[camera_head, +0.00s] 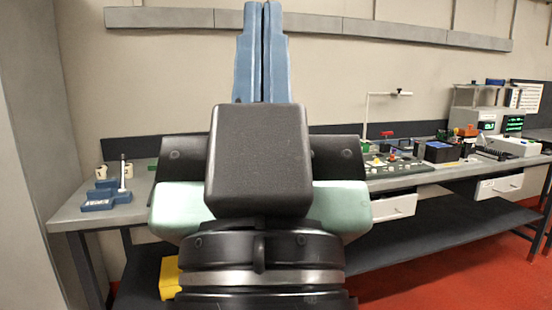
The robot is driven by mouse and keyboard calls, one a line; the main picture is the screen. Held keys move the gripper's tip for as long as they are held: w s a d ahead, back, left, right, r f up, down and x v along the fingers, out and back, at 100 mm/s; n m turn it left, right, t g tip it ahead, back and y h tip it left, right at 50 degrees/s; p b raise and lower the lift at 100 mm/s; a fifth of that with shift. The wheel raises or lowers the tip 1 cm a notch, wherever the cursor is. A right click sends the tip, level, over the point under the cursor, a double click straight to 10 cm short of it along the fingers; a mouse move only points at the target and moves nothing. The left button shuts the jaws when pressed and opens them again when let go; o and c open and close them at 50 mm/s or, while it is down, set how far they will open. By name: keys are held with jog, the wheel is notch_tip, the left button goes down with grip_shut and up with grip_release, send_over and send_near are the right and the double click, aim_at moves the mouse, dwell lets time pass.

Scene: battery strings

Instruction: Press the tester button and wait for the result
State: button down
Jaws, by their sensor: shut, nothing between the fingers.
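My gripper (264,10) stands in the middle of the head view, its two long blue fingers pointing up and pressed together, with nothing between them. Its dark body and my arm hide the middle of the bench. A blue device (104,199) with a light panel on its front and an upright post sits at the left end of the bench; it may be the tester. A dark green board (400,168) with small coloured parts lies right of my arm. I cannot make out the tester button or a result. My gripper appears apart from both.
The grey bench (70,215) runs along the wall. Two pale cups (105,171) stand behind the blue device. A blue-topped black box (439,151), instruments with green screens (500,123) and a white box (514,146) crowd the right. A yellow object (169,278) sits low. Red floor (450,260) is open at right.

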notch_tip(320, 180, up, 22)
jog(key=p, duration=1.9)
jog(key=shift+f, duration=0.25)
